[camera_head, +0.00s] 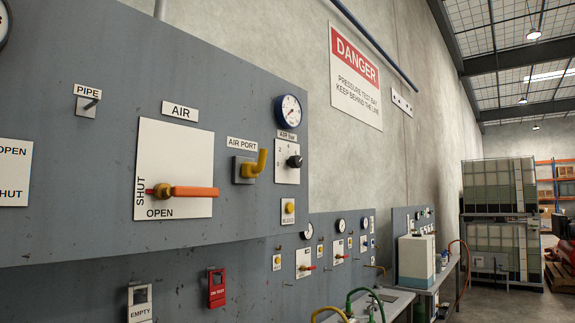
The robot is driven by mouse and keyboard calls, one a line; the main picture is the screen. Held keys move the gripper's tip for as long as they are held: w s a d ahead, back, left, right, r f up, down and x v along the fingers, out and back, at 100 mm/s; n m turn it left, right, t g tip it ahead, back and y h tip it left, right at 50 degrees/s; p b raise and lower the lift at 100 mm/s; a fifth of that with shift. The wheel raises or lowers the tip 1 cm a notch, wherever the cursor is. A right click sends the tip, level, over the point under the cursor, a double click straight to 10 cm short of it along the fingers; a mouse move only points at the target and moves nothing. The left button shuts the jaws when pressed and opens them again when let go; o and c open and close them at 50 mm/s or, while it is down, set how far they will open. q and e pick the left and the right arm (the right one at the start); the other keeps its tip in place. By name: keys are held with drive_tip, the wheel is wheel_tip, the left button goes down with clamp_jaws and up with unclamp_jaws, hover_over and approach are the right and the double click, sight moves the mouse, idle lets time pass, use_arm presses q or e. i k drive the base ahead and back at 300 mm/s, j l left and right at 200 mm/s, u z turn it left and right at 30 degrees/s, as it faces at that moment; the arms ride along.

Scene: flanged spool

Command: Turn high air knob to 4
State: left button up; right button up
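A small black knob (294,162) stands out from a white dial plate (287,173) on the grey panel. Small numerals, including a 2 and a 4, are printed around it, but which one the knob points at is too small to tell. A label above the plate seems to read "AIR bar" (288,136). A round blue-rimmed gauge (288,111) sits just above the label. Neither of my grippers is in view.
Left of the knob, a yellow elbow (256,164) sticks out at AIR PORT, and an orange lever (195,191) sits on the AIR plate. A yellow BLEED button (289,207) is below. Lower panels and a bench with hoses (360,300) recede rightward; floor lies at far right.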

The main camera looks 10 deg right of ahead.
sight(296, 162)
drive_tip(key=i+l+z, duration=0.15)
drive_tip(key=l+z, duration=0.15)
drive_tip(key=l, duration=0.15)
drive_tip(key=i+l+z, duration=0.5)
drive_tip(key=l+z, duration=0.15)
drive_tip(key=l, duration=0.15)
